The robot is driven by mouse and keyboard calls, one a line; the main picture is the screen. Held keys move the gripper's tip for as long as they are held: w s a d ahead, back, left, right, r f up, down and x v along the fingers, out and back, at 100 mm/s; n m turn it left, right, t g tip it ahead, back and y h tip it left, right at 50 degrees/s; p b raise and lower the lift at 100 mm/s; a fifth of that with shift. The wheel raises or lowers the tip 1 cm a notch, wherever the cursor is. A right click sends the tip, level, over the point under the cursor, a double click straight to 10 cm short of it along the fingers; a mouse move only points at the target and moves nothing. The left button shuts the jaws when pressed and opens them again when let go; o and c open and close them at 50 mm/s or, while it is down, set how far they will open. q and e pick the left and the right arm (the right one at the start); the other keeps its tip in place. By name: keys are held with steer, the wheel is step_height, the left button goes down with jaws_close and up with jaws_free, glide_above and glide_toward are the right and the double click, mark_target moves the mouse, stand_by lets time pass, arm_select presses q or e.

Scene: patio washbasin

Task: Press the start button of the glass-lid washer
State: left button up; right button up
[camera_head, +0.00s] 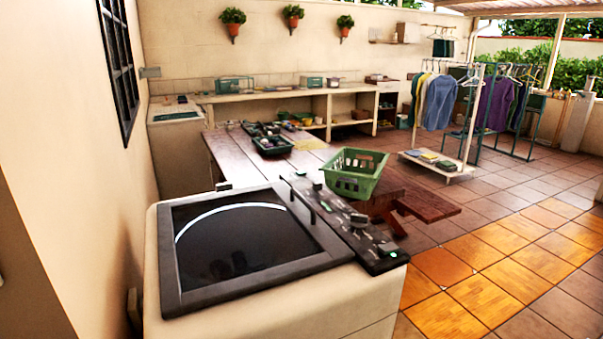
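The glass-lid washer (365,297) stands in the foreground, a cream box. Its dark-framed glass lid (245,240) is shut, with a curved light reflection on the glass. A black control panel (345,222) runs along the right side of its top, with knobs and small markings. A green round button (388,248) shows at the near end of the panel. Whether it is the start button I cannot read from here. Neither of my grippers is in view.
A wooden table (225,150) behind the washer holds a green basket (356,174) and a dark tray (272,145). A wall lies close on the left. A clothes rack (470,115) stands at the back right. The tiled floor (500,270) at right is clear.

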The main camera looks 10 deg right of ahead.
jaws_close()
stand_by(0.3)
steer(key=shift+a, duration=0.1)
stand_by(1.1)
